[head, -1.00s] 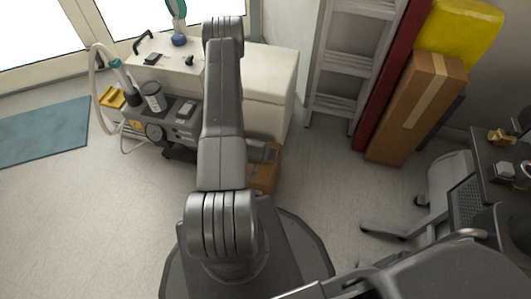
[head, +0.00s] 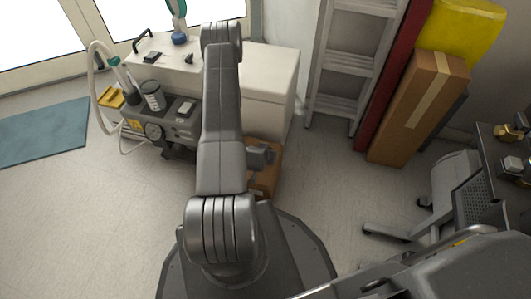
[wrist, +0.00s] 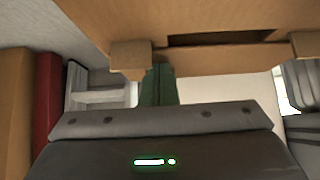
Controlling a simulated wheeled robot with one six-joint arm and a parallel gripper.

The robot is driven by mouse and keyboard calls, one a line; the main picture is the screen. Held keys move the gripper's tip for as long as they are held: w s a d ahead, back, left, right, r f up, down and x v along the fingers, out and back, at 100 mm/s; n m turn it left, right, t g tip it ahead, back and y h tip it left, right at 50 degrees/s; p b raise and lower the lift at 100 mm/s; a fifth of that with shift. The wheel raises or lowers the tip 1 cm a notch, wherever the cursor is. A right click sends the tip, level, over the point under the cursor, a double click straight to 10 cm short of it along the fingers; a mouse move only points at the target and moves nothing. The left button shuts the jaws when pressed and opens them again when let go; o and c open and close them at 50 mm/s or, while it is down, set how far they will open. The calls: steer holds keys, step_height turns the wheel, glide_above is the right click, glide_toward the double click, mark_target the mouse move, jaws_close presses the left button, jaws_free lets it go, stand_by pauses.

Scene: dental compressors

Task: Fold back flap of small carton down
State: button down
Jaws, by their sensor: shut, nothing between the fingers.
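The small brown carton (head: 266,178) stands on the floor against the white cabinet, partly hidden behind my arm in the head view. In the wrist view the carton (wrist: 210,18) fills the top, with a dark slot and two short tabs along its lower edge. My gripper (wrist: 157,75) is shut and empty, its dark green fingers pointing up at the carton's edge beside the left tab. Whether the fingers touch the cardboard I cannot tell. In the head view my gripper (head: 262,155) is partly visible over the carton's far side. The back flap cannot be picked out clearly.
The white cabinet (head: 268,75) is just behind the carton. A grey compressor unit (head: 165,125) with a hose stands left. A ladder (head: 345,65), a red panel and a tall brown box (head: 415,110) lean right. The floor between is clear.

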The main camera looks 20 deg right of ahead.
steer(key=shift+w+d, duration=0.4)
steer(key=shift+w, duration=0.25)
steer(key=p+v, duration=0.3)
steer(key=v, duration=1.1)
steer(key=shift+d, duration=0.1)
steer(key=b+x, duration=0.2)
steer(key=x, duration=0.9)
steer(key=shift+f+b, duration=0.15)
steer(key=shift+b, duration=0.2)
steer(key=shift+w+d+f, duration=0.2)
steer(key=shift+w+f, duration=0.15)
